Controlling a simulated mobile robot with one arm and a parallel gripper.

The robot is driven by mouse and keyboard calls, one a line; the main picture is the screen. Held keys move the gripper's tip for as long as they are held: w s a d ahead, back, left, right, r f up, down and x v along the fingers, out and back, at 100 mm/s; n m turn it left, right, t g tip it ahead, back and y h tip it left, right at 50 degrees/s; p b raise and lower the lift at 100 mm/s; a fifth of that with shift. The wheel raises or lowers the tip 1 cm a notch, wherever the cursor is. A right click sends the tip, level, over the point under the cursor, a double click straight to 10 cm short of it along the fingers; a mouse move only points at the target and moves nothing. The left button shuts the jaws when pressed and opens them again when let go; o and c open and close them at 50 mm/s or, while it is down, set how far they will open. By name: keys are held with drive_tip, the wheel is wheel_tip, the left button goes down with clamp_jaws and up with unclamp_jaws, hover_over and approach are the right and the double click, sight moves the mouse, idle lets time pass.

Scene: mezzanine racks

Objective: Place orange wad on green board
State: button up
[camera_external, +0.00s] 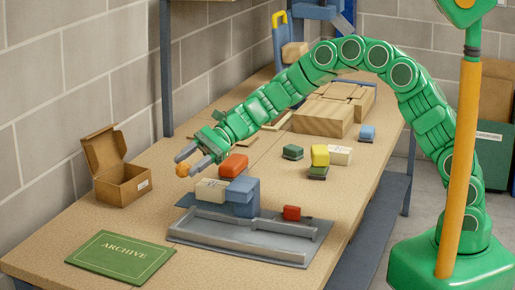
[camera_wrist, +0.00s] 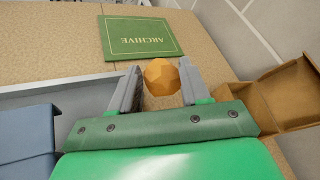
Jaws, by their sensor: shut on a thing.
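The orange wad (camera_external: 183,170) is a small faceted lump held between the fingertips of my gripper (camera_external: 187,158). In the wrist view the wad (camera_wrist: 162,77) sits between the two grey fingers of my gripper (camera_wrist: 160,82), which is shut on it. The green board (camera_external: 121,257), marked ARCHIVE, lies flat at the near left of the table. It also shows in the wrist view (camera_wrist: 140,38), ahead of the fingers. The wad is held above the table, apart from the board, which has nothing on it.
An open cardboard box (camera_external: 122,183) stands left of my gripper. Several colored blocks and wooden pieces (camera_external: 325,117) sit further back. Table space between box and tray is clear.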

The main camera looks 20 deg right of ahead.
drive_tip(key=s+a+n+g+h, duration=0.1)
drive_tip(key=s+a+n+g, duration=0.1)
drive_tip(key=s+a, duration=0.5)
drive_tip(key=s+a+n+g+h, duration=0.1)
drive_tip(key=s+a+g, duration=0.15)
drive_tip(key=s, duration=0.75)
hover_over(118, 258)
drive_tip(key=shift+t, duration=0.45)
drive_tip(key=shift+d+f, duration=0.15)
drive_tip(key=shift+f, duration=4.4)
drive_tip(key=shift+w+f, duration=0.1)
drive_tip(key=shift+f, duration=1.45)
drive_tip(key=shift+f, duration=0.15)
drive_tip(key=o, duration=1)
drive_tip(key=shift+o, duration=0.2)
